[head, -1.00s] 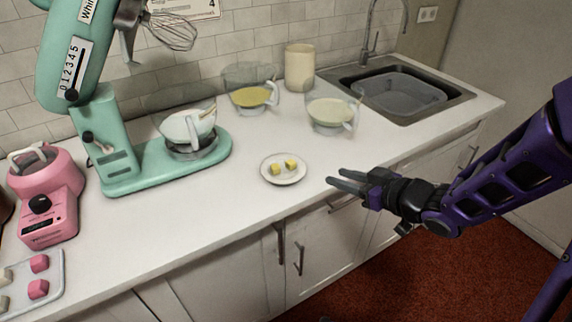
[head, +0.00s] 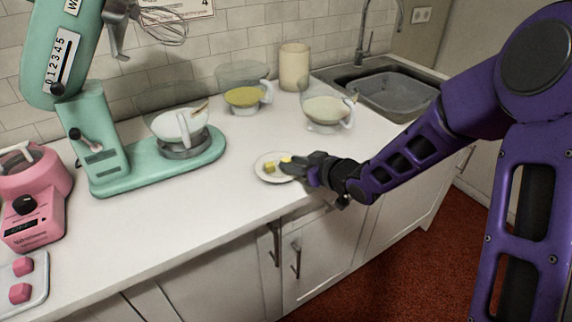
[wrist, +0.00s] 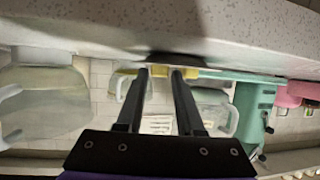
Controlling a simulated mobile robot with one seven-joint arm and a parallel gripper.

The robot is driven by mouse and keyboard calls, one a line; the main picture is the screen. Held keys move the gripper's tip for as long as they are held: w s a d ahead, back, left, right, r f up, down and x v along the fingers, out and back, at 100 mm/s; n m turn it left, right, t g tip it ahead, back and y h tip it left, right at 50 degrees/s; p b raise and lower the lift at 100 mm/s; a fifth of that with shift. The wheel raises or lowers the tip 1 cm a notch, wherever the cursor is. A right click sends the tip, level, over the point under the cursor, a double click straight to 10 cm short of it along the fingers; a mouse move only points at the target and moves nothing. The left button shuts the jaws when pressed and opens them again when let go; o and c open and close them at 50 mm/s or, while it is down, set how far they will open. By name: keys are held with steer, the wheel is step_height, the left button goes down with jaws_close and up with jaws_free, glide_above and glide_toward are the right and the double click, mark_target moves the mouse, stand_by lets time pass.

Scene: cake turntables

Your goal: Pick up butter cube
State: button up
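Two yellow butter cubes sit on a small white plate (head: 263,178) near the counter's front edge. In the head view the left butter cube (head: 269,168) is clear, and the right butter cube (head: 286,159) is partly hidden by my gripper (head: 298,167). My gripper reaches in low from the right, its fingertips at the plate's right side. In the wrist view the two dark fingers (wrist: 161,75) stand apart with a gap between them. Yellow patches of butter (wrist: 190,73) show by the fingertips on both sides. I cannot tell whether a finger touches a cube.
A teal stand mixer (head: 110,165) with a glass bowl stands left of the plate. Behind the plate are a jug of yellow mix (head: 243,97), a jug of pale mix (head: 325,108) and a cream canister (head: 294,67). A pink appliance (head: 38,205) stands far left.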

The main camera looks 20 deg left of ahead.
steer(key=shift+x, duration=0.95)
steer(key=shift+d, duration=0.1)
steer(key=shift+c, duration=0.3)
jaws_close()
